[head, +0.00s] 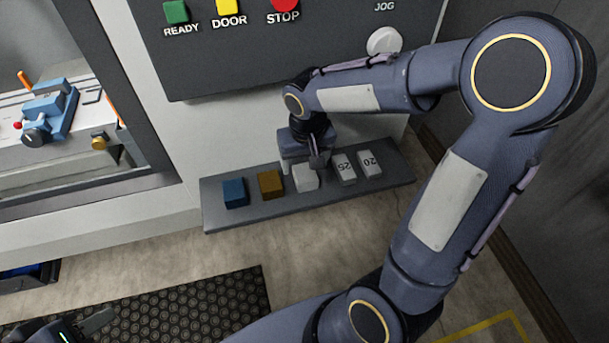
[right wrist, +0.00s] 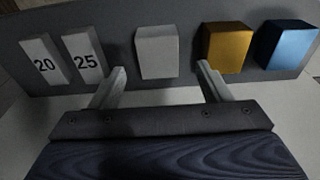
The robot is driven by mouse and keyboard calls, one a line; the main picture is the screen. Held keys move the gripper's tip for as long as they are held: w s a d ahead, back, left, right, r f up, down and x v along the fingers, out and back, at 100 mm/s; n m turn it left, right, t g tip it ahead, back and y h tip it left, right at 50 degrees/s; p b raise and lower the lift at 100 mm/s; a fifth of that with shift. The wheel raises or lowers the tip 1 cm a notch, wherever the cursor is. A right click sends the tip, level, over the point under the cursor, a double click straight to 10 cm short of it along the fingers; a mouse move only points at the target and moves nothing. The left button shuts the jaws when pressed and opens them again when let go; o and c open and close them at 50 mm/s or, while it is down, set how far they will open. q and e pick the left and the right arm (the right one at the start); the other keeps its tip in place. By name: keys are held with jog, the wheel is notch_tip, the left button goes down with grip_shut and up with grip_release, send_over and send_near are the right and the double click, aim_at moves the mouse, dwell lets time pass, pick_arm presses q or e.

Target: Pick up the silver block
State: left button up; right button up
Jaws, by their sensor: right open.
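The silver block (head: 306,178) stands on a grey shelf (head: 225,217), between the brass-coloured block (head: 270,184) and the white block marked 25 (head: 343,168). In the right wrist view the silver block (right wrist: 157,50) is pale grey and lies just beyond the fingertips, in the gap between them. My right gripper (head: 302,166) is open and empty, close to the silver block on its wall side. Its two spread fingers also show in the right wrist view (right wrist: 162,74). My left gripper (head: 75,328) is partly cut off at the bottom left, and its jaws are unclear.
A blue block (head: 235,193) and a white block marked 20 (head: 370,164) stand at the row's ends. A control panel (head: 250,60) with buttons is above the shelf. A black mat (head: 190,305) lies on the floor. A window (head: 60,110) shows a blue vise.

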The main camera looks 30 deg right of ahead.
aim_at(305, 172)
jog(key=f, duration=0.5)
jog(key=shift+w+d+p, duration=0.1)
jog(key=shift+w+p, duration=0.1)
jog(key=shift+p, duration=0.2)
jog(key=c, duration=1.3)
jog(key=shift+o, duration=0.2)
jog(key=shift+r, duration=0.25)
jog(key=r, duration=0.3)
jog(key=shift+a+r, duration=0.1)
jog(key=shift+a, duration=0.15)
jog(key=a+r+b, duration=0.2)
jog(key=a+r, duration=0.7)
jog(key=a, duration=0.4)
jog(key=shift+s+a+r+b, duration=0.15)
jog(key=shift+a+b, duration=0.1)
jog(key=shift+b, duration=0.15)
